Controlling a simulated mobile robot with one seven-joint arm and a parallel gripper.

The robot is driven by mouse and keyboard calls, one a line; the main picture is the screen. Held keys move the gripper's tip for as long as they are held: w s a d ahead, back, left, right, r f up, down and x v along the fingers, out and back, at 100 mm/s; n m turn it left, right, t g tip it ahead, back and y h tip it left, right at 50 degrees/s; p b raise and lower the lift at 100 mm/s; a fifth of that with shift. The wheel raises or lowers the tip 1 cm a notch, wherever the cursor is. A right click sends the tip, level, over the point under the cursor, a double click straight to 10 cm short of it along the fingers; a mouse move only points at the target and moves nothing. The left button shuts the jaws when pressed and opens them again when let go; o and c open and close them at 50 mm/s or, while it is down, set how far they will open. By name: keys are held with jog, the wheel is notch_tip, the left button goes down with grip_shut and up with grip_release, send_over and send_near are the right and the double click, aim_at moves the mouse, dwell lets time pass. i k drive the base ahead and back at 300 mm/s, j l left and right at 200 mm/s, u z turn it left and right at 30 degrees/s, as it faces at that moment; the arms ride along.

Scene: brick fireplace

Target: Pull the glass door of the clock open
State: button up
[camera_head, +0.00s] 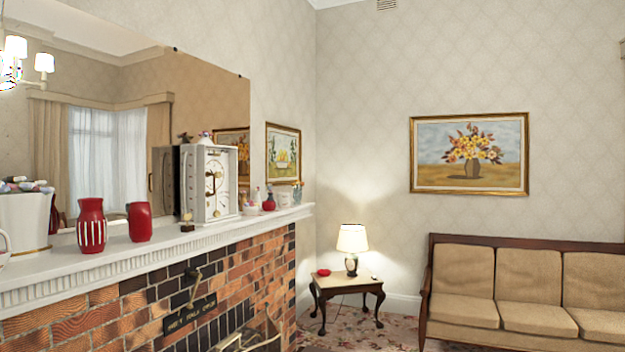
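The clock (224,185) is a white, upright box on the mantel, left of the middle of the head view. My gripper is not in view.
The white mantel (95,262) runs above the brick fireplace (215,290). Two red vases (91,226) (139,222) and a white pot (25,228) stand left of the clock. Small ornaments (269,202) stand right of it. A lamp table (346,284) and sofa (520,285) are farther right.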

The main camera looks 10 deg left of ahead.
aim_at(202, 173)
jog(key=i, duration=2.4)
jog(key=i+u, duration=0.1)
jog(key=u, duration=0.3)
jog(key=i+u, duration=0.1)
jog(key=u, duration=0.65)
jog(key=i+l, duration=0.05)
jog(key=l, duration=0.05)
